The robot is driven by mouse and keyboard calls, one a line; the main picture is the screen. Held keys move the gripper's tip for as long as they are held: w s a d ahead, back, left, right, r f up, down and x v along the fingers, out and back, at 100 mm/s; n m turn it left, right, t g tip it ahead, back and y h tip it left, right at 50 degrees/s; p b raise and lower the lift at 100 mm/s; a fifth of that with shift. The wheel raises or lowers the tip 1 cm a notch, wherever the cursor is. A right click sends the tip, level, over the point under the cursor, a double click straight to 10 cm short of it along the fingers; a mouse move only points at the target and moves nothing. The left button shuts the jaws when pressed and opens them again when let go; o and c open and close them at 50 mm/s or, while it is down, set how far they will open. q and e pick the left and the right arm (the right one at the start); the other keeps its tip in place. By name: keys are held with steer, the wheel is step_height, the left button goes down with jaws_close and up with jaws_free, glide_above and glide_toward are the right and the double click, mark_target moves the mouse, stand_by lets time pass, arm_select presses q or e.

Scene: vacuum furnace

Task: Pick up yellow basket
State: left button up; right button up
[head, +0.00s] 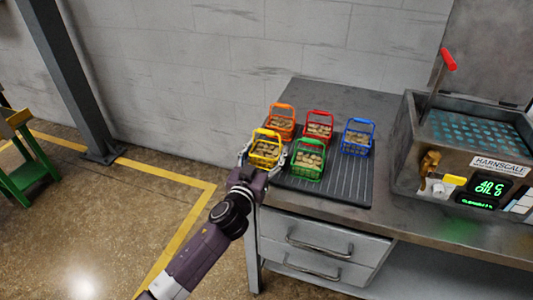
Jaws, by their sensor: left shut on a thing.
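The yellow basket (265,150) holds several small brown pieces and is at the left front edge of the dark ribbed mat (335,185) on the metal counter. My left gripper (262,163) is shut on the yellow basket from the front left, its fingers on either side of the basket. I cannot tell whether the basket is lifted off the mat. My right gripper is not in view.
A green basket (308,161) stands close on the right. Orange (281,122), red (318,127) and blue (356,139) baskets stand behind and to the right. A furnace-like machine labelled HARNSCALE (465,160) is at the right. Drawers (315,247) are below the counter.

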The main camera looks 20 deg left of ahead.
arm_select(q)
steer(key=shift+r, duration=0.15)
steer(key=shift+r, duration=0.6)
step_height(320, 180, up, 18)
steer(key=p, duration=0.2)
steer(key=s+f, duration=0.5)
steer(key=s, duration=0.6)
steer(key=s+f, duration=0.6)
steer(key=s, duration=0.6)
steer(key=shift+s+d+f+y, duration=0.15)
steer(key=shift+d+f+y, duration=0.15)
steer(key=shift+d, duration=0.1)
